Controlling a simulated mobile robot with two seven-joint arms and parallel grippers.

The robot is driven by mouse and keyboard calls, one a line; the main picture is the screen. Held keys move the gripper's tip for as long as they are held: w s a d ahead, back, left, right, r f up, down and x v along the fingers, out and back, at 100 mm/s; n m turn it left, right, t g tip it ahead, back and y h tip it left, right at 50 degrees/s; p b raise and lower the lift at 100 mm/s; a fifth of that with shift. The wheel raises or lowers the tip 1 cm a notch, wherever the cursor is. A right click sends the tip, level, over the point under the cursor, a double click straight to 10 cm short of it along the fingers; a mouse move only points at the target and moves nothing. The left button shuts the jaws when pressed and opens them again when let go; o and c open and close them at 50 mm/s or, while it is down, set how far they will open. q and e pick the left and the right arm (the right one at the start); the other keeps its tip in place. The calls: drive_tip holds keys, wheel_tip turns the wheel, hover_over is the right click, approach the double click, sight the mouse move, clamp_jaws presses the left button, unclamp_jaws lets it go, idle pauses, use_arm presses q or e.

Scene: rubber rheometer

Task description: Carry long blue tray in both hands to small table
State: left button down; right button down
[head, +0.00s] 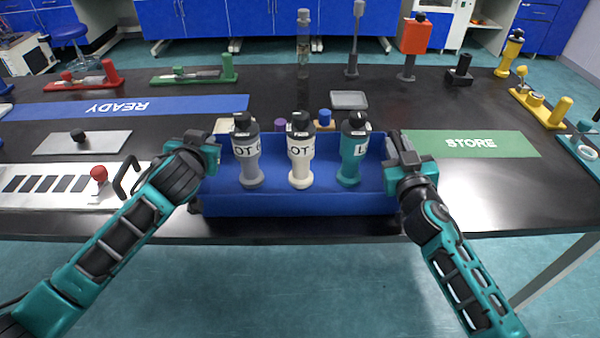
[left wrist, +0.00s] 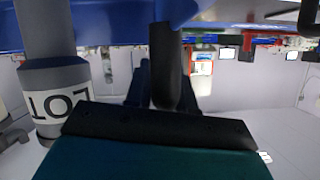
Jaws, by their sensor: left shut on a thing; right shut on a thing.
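The long blue tray (head: 300,203) is at the front edge of the black table, in the middle of the head view. It holds a grey bottle (head: 247,160), a white bottle (head: 300,160) and a teal bottle (head: 351,160), all upright with black caps and labels. My left gripper (head: 205,150) is shut on the tray's left end. My right gripper (head: 400,155) is shut on its right end. In the left wrist view the grey bottle (left wrist: 50,90) with its LOT label is close beside the gripper. I cannot tell whether the tray touches the table. No small table is recognisable.
The black table (head: 300,232) holds a blue READY strip (head: 180,106), a green STORE strip (head: 470,144), a white panel with a red knob (head: 98,174), and a small grey tray (head: 349,100) behind the bottles. Several stands line the back. Floor is clear in front.

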use_arm(q)
drive_tip(key=shift+a, duration=0.1)
use_arm(e)
drive_tip(key=shift+d, duration=0.15)
use_arm(q)
drive_tip(key=shift+w+r, duration=0.1)
drive_tip(key=shift+r, duration=0.1)
use_arm(e)
drive_tip(key=shift+w+r, duration=0.1)
drive_tip(key=shift+r, duration=0.15)
